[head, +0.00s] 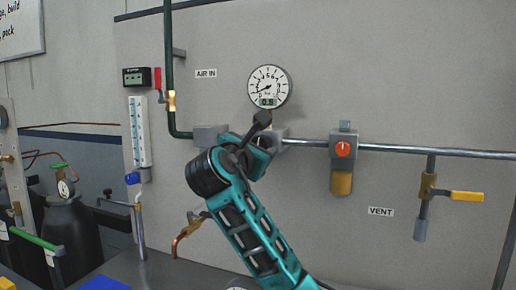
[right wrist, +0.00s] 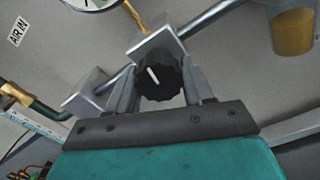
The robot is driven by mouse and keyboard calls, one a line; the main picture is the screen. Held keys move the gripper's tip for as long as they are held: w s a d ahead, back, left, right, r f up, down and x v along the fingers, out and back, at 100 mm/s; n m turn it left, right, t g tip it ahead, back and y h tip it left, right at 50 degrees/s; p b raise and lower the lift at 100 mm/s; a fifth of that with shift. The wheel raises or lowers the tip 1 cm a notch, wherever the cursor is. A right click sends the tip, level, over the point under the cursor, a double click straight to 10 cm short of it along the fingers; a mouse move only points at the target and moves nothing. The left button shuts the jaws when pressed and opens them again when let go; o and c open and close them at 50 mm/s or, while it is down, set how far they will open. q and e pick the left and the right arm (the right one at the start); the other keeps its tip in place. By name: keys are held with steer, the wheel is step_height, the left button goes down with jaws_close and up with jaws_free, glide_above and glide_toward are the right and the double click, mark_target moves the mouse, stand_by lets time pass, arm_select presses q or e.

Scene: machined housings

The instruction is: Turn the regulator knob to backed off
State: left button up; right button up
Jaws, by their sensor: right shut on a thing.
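The regulator knob (right wrist: 158,80) is black with a white pointer line, on a grey block (right wrist: 157,43) in the right wrist view. My right gripper (right wrist: 160,84) has its two fingers on either side of the knob and is shut on it. The pointer tilts up and to the left in that view. In the head view my teal right arm and gripper (head: 250,152) cover the knob. The round pressure gauge (head: 269,86) above has its needle toward the lower left; its small digital readout is too small to read surely. My left gripper is not in view.
A red-knobbed unit (head: 342,150) with an amber bowl sits on the pipe at right. A vent valve with a yellow handle (head: 466,196) is further right. A red-handled valve (head: 158,78) is on the green pipe (head: 169,45) at left. A dark tank (head: 68,225) stands at lower left.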

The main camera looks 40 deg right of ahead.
steer(key=shift+n, duration=0.9)
steer(key=shift+f, duration=0.15)
steer(key=o, duration=1)
steer(key=shift+a, duration=0.1)
steer(key=v, duration=1.2)
steer(key=shift+s+a, duration=0.25)
steer(key=shift+a, duration=0.05)
